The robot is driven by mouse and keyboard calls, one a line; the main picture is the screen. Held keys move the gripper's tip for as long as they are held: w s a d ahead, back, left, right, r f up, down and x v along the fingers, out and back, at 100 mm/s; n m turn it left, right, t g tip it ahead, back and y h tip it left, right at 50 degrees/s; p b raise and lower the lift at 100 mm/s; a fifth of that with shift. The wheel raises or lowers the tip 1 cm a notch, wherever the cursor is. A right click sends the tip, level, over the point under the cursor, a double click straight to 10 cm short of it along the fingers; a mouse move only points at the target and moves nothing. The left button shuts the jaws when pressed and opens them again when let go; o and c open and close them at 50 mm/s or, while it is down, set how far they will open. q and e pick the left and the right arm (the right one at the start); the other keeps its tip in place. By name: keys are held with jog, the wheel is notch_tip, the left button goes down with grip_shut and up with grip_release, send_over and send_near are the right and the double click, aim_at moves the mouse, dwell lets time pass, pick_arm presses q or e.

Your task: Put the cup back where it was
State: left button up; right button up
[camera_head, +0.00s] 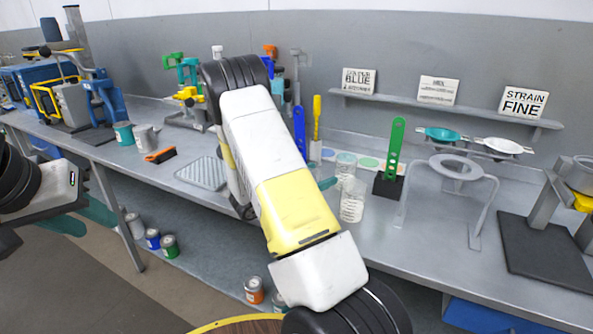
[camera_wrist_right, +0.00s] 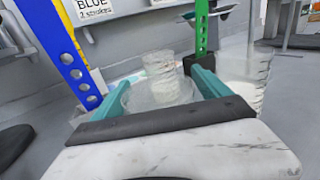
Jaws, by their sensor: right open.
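My right gripper's fingertips (camera_wrist_right: 160,80) are apart, with a clear ribbed cup (camera_wrist_right: 162,76) seen between and beyond them. A wider clear vessel (camera_wrist_right: 133,98) shows around the cup's lower part; I cannot tell if the cup is inside it or behind it. Another clear cup (camera_wrist_right: 247,82) stands right of the fingers. In the head view a clear cup (camera_head: 352,203) stands near the bench's front edge, with another clear one (camera_head: 346,165) behind. My right arm hides most of its gripper there. My left gripper (camera_head: 86,219) is open and empty at the left, in front of the bench.
A ring stand (camera_head: 456,168) is to the right. Signs sit on the wall shelf (camera_head: 445,105). A ribbed tray (camera_head: 203,173) and a brush (camera_head: 160,155) lie left of my right arm.

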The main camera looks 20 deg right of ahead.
jog(key=shift+a+r, duration=0.1)
jog(key=shift+r, duration=0.05)
jog(key=v, duration=1.2)
jog(key=shift+s, duration=0.1)
